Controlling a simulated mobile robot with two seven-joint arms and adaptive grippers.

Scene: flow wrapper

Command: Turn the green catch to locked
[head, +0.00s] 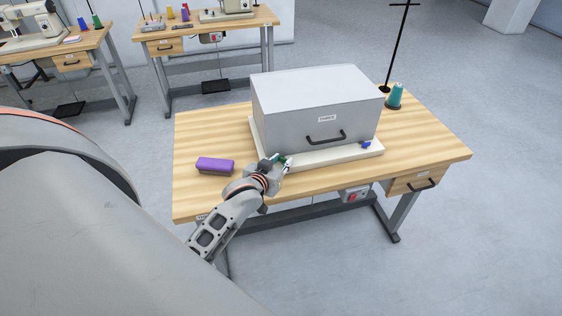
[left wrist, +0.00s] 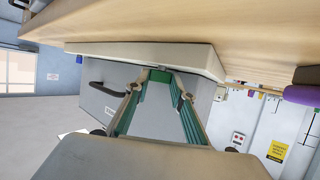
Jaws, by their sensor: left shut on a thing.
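The green catch (head: 283,160) is at the front left of the pale base (head: 330,160) under a grey box cover (head: 310,105). My left gripper (head: 284,163) is at the catch and hides much of it. In the left wrist view the fingertips are on either side of the green catch (left wrist: 159,76), at the edge of the base (left wrist: 110,50). The left gripper is shut on the catch. I cannot tell from these views whether the catch is at locked. My right gripper is not in view.
A blue catch (head: 366,144) is at the base's front right. The cover has a black handle (head: 325,137). A purple block (head: 215,165) lies on the wooden table (head: 430,145) at left. A teal thread spool (head: 395,95) stands behind right. Other sewing tables are farther back.

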